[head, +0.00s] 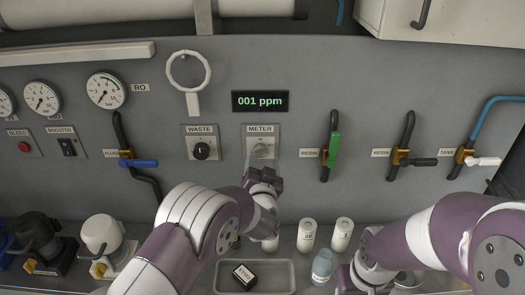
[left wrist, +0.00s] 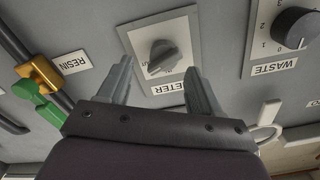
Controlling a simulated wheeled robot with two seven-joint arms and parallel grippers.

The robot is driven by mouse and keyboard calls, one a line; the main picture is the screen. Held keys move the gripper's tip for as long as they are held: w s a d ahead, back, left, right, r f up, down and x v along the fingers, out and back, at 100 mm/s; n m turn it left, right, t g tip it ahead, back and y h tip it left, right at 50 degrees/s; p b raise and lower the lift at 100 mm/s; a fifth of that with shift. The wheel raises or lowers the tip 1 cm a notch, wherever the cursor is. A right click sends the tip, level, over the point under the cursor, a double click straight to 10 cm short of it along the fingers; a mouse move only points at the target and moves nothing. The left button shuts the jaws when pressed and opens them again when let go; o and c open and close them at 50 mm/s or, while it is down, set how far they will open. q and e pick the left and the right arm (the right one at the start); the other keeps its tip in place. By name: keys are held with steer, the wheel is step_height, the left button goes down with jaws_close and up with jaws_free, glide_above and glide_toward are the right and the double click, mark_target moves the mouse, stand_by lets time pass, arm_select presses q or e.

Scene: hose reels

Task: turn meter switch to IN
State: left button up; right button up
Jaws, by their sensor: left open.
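The meter switch is a dark rotary knob (left wrist: 163,55) on a white plate marked METER (head: 262,129) on the grey panel. In the head view the knob is mostly hidden by my left gripper (head: 261,163), which is raised in front of the plate. In the left wrist view the fingers of my left gripper (left wrist: 160,72) are spread on either side of the knob, with nothing between them. The knob's ridge lies diagonally; its position marks are too small or covered to read. My right arm is low at the right; its gripper's jaws cannot be made out.
The WASTE knob (head: 200,151) sits left of the meter plate. A display (head: 260,101) above reads 001 ppm. A green-handled valve (head: 332,148) is to the right. White bottles (head: 307,236) and a tray (head: 284,277) with a small black box stand below.

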mark_target(261, 156)
arm_select(q)
steer(key=w, duration=0.2)
steer(key=shift+w+a+r+p, duration=0.2)
steer(key=shift+w+a+p, duration=0.1)
steer(key=shift+w, duration=0.05)
steer(key=shift+w+d+f, duration=0.1)
steer(key=shift+w+d, duration=0.05)
steer(key=shift+w, duration=0.25)
steer(key=c, duration=1)
steer(key=shift+s, duration=0.1)
